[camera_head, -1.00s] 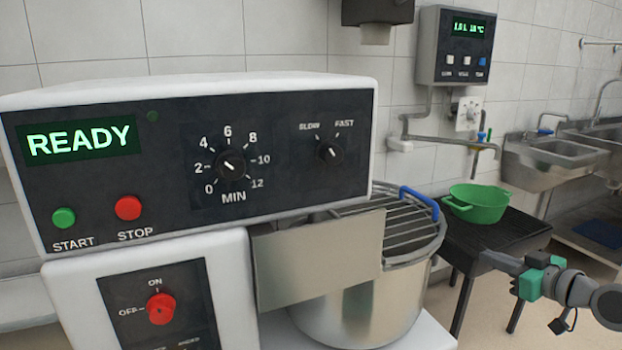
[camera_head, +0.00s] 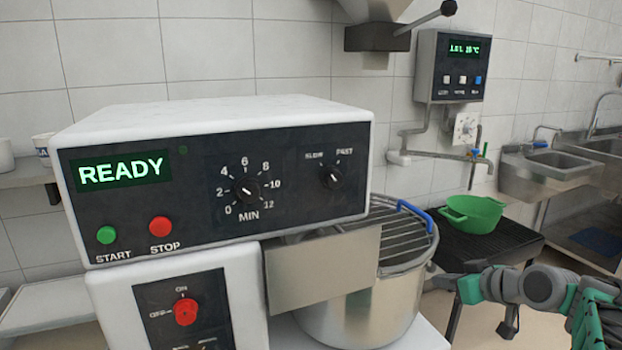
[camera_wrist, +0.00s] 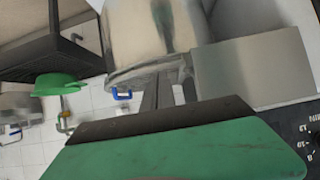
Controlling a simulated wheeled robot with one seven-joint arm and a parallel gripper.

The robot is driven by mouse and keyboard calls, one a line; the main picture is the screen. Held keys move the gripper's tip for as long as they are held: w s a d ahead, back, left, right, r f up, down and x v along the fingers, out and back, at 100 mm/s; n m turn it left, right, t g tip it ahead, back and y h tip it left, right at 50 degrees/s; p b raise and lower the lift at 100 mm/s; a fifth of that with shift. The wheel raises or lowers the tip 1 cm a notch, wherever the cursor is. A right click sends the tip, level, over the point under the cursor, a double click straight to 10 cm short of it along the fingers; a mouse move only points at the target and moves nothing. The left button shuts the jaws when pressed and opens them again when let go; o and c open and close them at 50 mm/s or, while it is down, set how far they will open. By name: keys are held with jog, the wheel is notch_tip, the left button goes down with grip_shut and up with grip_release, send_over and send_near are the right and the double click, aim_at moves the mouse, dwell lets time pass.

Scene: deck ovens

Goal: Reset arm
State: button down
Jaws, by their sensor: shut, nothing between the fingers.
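My arm reaches in from the right edge of the head view, with its grey and green links low in the picture. My gripper (camera_head: 434,284) is at the arm's left end, beside the steel mixer bowl (camera_head: 392,312). It is shut and empty. Its tip partly overlaps the bowl's right edge in the picture; I cannot tell whether it touches. In the wrist view, which is upside down, the gripper's green and dark body fills the bottom, and the bowl (camera_wrist: 150,35) lies beyond it.
The mixer's control box (camera_head: 215,185) reads READY, with a grey guard plate (camera_head: 325,268) below it. A green pot (camera_head: 474,214) stands on a black table (camera_head: 515,240) behind my arm. Sinks (camera_head: 555,172) and a wall water unit (camera_head: 452,66) are farther back.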

jog(key=s+a+r+m+g+h+p, duration=0.2)
jog(key=s+a+r+g+p, duration=0.4)
jog(key=s+a+p, duration=0.6)
jog(key=s+a+m+g+h+p, duration=0.1)
jog(key=s+p, duration=0.3)
jog(key=s, duration=0.6)
jog(key=shift+s+a+r+m+g+h, duration=0.2)
jog(key=shift+s+a+m+g+h, duration=0.1)
jog(key=shift+a+m+h, duration=0.4)
jog(key=shift+a, duration=0.1)
